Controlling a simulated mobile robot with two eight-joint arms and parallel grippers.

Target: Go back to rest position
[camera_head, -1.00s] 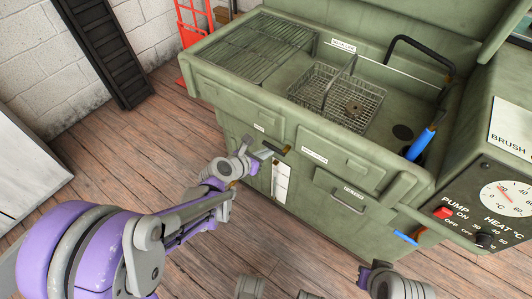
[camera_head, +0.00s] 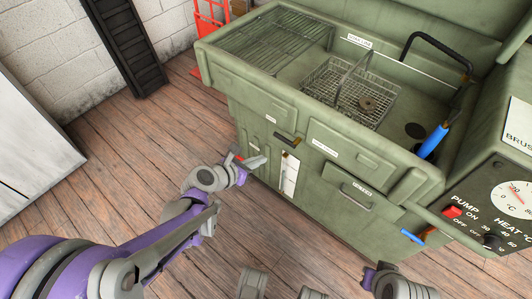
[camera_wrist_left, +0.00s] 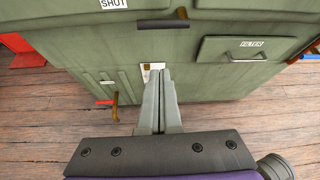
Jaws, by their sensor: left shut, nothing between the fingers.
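My left gripper (camera_head: 257,162) is shut and empty in front of the green parts washer (camera_head: 262,105), low by its front panel. In the left wrist view its two grey fingers (camera_wrist_left: 160,100) lie together, pointing at the washer front. They overlap a pale gauge strip in that picture; I cannot tell the gap. A dark handle (camera_head: 287,139) on the washer is just above and right of the fingertips in the head view. Part of my right arm (camera_head: 400,284) shows at the bottom right, but its fingers do not show.
The washer's basin holds a wire basket (camera_head: 335,90) with a small round part (camera_head: 367,103). A brass valve with a red handle (camera_wrist_left: 106,102) sits low on the washer front. A filter drawer (camera_head: 350,190) is right of it. Wooden floor (camera_head: 125,165) is open on the left.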

